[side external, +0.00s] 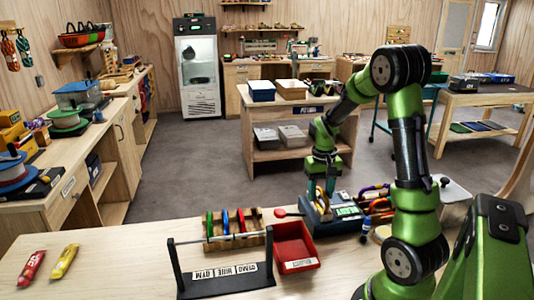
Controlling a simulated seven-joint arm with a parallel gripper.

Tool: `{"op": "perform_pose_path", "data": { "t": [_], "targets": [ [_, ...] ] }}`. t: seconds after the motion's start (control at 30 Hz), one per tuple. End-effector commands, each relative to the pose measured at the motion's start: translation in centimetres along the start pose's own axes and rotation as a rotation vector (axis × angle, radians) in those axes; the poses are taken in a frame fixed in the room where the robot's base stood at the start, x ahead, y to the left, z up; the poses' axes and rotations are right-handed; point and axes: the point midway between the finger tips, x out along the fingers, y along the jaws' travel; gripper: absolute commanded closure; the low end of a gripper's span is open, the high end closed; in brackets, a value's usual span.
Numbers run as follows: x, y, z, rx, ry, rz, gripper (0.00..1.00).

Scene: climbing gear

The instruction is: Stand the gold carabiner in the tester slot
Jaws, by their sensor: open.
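My gripper (321,188) points down with its fingers apart, just above the grey-blue box with a lit green display (346,211), which appears to be the tester. The fingers overlap the box's top in this view, so its slot and anything in it are mostly hidden. I cannot make out a clear gold carabiner. A wooden rack (238,241) to the left holds upright green (209,224), red (225,222) and blue (241,220) pieces. Purple and orange curved pieces (378,203) lie right of the tester, partly behind my arm.
A red tray (296,264) stands between rack and tester. A black stand with a horizontal bar (218,238) is in front of the rack. Red (31,268) and yellow (64,261) packets lie at the left. The bench between packets and stand is clear.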

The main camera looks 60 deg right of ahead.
Motion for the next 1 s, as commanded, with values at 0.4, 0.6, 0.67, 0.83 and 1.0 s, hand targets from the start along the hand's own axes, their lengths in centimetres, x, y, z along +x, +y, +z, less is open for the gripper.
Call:
{"op": "perform_pose_path", "data": {
  "t": [0.4,0.6,0.67,0.83,1.0],
  "targets": [
    [-9.2,0.0,-0.1,0.0,0.009,-0.001,0.54],
    [-13.4,0.0,-0.1,0.001,0.006,-0.001,0.54],
    [-14.4,0.0,-0.1,0.0,0.006,0.0,0.54],
    [-16.0,0.0,0.0,0.001,0.002,-0.001,0.54],
    [-15.4,-0.2,-0.3,0.03,0.029,-0.005,0.54]
  ]
}}
